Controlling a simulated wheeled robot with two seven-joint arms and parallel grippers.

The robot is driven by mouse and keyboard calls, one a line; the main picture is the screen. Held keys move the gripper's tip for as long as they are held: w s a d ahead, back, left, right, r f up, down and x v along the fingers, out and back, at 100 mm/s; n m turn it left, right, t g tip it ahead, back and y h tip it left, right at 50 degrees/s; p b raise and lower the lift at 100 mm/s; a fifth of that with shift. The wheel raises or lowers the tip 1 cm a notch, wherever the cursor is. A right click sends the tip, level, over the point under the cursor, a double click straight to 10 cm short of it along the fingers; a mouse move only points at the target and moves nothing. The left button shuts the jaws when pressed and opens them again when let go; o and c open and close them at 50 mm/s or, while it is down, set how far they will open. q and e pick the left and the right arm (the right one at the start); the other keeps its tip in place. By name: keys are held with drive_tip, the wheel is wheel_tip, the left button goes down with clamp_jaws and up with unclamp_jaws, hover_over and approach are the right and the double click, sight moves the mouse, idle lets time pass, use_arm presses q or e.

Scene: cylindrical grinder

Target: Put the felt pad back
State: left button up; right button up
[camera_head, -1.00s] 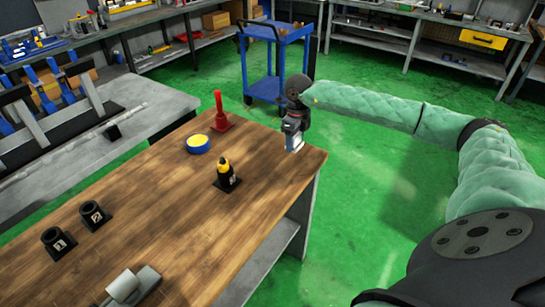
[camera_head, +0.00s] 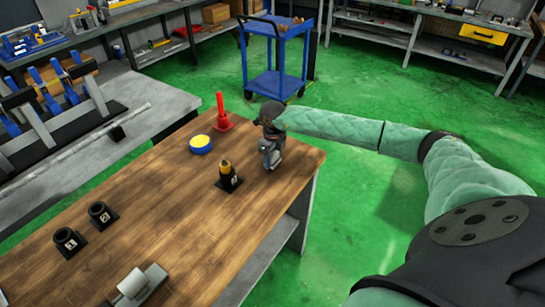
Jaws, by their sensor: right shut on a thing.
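My right gripper (camera_head: 271,155) is at the right end of the wooden workbench (camera_head: 190,230), pointing down. It is shut on a small pale grey piece, seemingly the felt pad (camera_head: 274,158), mostly covered by the fingers. The piece is low over the bench top near its right corner; I cannot tell whether it touches the wood. My left gripper is not in view.
A black holder with a yellow-tipped item (camera_head: 228,175) stands just left of my right gripper. A blue and yellow round tin (camera_head: 201,144) and a red upright tool (camera_head: 222,115) are behind.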

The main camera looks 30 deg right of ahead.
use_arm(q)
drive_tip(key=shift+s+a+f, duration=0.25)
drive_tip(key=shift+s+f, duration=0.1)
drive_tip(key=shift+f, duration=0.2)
use_arm(e)
drive_tip(key=shift+f, duration=0.55)
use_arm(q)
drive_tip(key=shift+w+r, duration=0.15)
use_arm(e)
drive_tip(key=shift+f, duration=0.1)
drive_tip(key=o, duration=1)
drive_tip(key=shift+c, duration=0.2)
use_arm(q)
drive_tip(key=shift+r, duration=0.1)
